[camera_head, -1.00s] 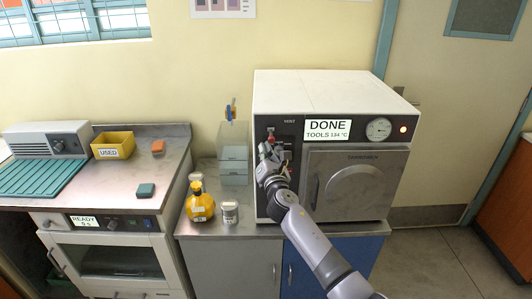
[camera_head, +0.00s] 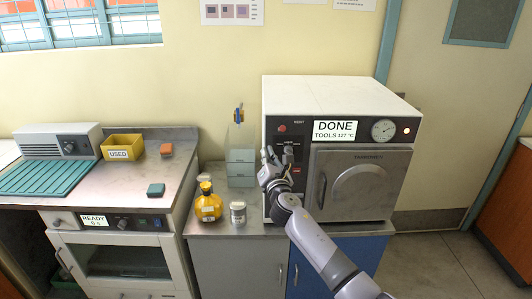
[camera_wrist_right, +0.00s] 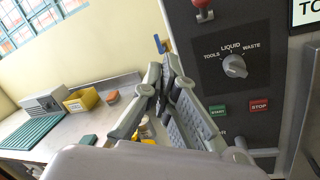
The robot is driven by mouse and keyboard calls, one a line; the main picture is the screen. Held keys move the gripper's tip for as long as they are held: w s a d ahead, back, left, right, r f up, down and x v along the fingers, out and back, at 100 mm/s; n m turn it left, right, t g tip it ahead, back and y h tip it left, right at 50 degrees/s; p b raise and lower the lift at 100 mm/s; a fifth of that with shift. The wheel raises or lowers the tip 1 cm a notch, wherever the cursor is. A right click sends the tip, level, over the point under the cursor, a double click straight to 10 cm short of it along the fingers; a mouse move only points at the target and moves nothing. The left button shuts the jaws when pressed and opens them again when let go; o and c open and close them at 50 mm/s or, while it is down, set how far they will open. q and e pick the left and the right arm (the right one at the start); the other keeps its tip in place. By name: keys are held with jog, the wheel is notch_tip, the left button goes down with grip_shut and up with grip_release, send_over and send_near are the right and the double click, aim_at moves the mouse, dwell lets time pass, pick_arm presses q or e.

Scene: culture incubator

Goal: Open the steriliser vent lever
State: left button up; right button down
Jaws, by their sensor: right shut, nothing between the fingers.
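The steriliser (camera_head: 335,92) is a white and dark box with a closed, round-embossed door (camera_head: 360,187). Its display (camera_head: 335,131) reads DONE, TOOLS 127 °C. The red-ended vent lever (camera_head: 282,128) is at the upper left of the front panel, beside the VENT label. In the right wrist view the red lever part (camera_wrist_right: 204,15) is at the top edge, partly cut off, so its full position cannot be told. My right gripper (camera_head: 268,154) is shut and empty, below and left of the lever, apart from it. Its fingers (camera_wrist_right: 165,78) also show in the wrist view. My left gripper is out of view.
A mode dial (camera_wrist_right: 234,66) and green and red buttons (camera_wrist_right: 259,106) are on the panel close to the gripper. The used bin (camera_head: 122,147) is farther left.

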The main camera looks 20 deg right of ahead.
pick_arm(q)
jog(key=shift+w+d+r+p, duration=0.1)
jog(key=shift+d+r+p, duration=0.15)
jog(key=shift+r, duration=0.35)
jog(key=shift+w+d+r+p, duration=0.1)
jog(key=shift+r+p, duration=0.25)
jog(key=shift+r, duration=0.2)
pick_arm(e)
jog(key=s+d+r, duration=0.1)
jog(key=s+r, duration=0.5)
jog(key=shift+s, duration=0.15)
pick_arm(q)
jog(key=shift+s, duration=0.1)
pick_arm(e)
jog(key=shift+r, duration=0.15)
